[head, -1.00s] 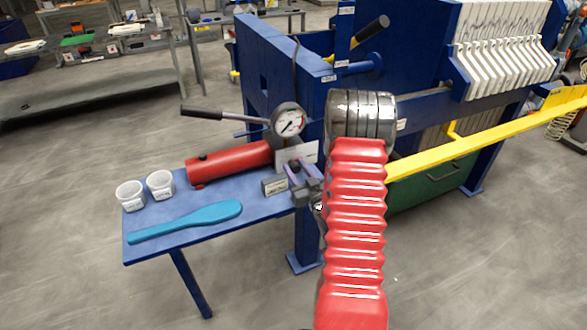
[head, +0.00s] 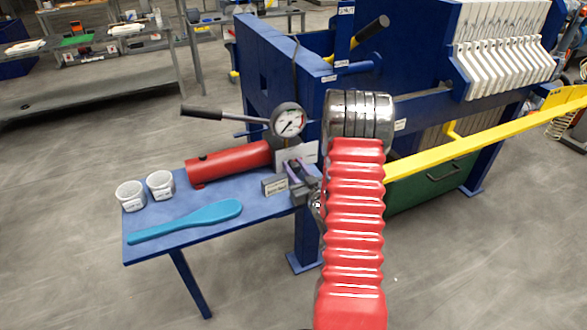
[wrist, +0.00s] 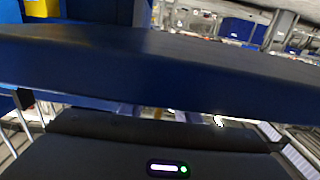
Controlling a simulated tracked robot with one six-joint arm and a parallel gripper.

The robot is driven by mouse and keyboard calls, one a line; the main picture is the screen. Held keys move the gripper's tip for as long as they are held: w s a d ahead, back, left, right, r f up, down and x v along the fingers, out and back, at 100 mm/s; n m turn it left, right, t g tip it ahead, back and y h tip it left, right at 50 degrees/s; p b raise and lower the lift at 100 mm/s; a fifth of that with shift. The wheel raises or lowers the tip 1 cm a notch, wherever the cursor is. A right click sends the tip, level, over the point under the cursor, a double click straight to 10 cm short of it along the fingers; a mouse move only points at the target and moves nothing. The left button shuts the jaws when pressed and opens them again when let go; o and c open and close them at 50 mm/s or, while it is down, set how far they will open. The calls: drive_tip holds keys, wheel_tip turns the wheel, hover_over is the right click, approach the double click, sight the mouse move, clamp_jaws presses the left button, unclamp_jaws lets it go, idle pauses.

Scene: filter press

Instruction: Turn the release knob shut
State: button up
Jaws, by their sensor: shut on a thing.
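My gripper (head: 298,172) is at the right end of the blue bench, just below the round pressure gauge (head: 288,121) and beside a small white plate. It is small and partly hidden by my red arm. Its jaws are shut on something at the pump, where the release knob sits. The knob itself is covered by the jaws and cannot be made out. In the wrist view, the dark gripper body shows below a broad blue edge, and the fingertips are hidden.
A red cylinder (head: 228,163), two white cups (head: 131,195) and a blue paddle (head: 186,221) lie on the blue bench (head: 151,257). A black-gripped lever (head: 203,113) sticks out left of the gauge. The blue press frame (head: 268,71) and a yellow bar (head: 480,144) stand close to my arm.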

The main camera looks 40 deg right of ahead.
drive_tip(key=shift+a+n, duration=0.15)
drive_tip(key=shift+n, duration=1.25)
drive_tip(key=o, duration=0.7)
drive_tip(key=shift+s, duration=0.45)
drive_tip(key=v, duration=1.3)
drive_tip(key=shift+w+a, duration=0.1)
